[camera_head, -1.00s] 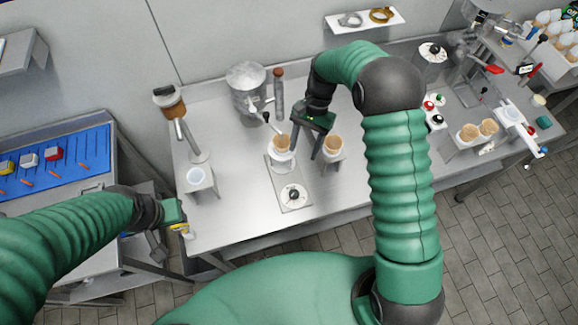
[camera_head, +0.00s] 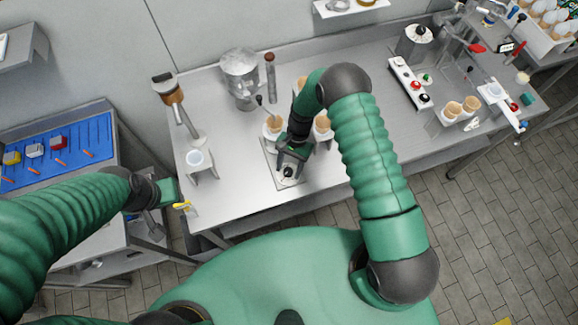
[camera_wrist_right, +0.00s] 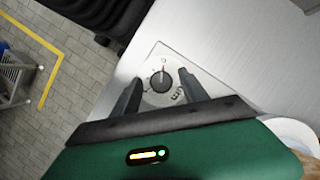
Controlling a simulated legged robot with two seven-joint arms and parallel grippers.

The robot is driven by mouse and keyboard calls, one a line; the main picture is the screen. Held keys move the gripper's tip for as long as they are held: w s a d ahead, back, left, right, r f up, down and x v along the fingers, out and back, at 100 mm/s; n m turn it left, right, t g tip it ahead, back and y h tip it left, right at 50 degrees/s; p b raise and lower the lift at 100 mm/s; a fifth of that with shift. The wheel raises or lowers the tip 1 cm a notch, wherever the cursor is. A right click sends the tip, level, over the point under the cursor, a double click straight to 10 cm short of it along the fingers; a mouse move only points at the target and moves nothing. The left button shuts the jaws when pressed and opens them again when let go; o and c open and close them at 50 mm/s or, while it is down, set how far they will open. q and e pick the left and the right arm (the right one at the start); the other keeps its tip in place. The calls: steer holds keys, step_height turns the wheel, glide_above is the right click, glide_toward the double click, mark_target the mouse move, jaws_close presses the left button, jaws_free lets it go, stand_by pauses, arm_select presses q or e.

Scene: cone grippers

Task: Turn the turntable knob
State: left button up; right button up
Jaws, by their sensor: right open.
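The turntable knob (camera_head: 288,173) is a small dark dial on a pale disc at the near end of a flat grey plate (camera_head: 269,157). In the right wrist view the black knob (camera_wrist_right: 160,81) has a red mark and shows between the two fingers. My right gripper (camera_head: 284,168) is at the knob in the head view. The same right gripper (camera_wrist_right: 159,90) is open in the right wrist view, one finger on each side of the knob; contact is not clear. My left gripper (camera_head: 180,206) is by the table's left front corner, its jaws too small to judge.
A cone in a white holder (camera_head: 273,127) stands at the plate's far end. Another cone (camera_head: 322,124) stands to its right, close to my right arm. A metal pot (camera_head: 241,78) stands behind.

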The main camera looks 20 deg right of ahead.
steer(key=shift+w+f, duration=0.15)
steer(key=shift+w, duration=0.1)
steer(key=c, duration=0.5)
arm_select(q)
steer(key=shift+w+d+f, duration=0.1)
steer(key=shift+w+f, duration=0.05)
steer(key=shift+w, duration=0.15)
arm_select(e)
jaws_close()
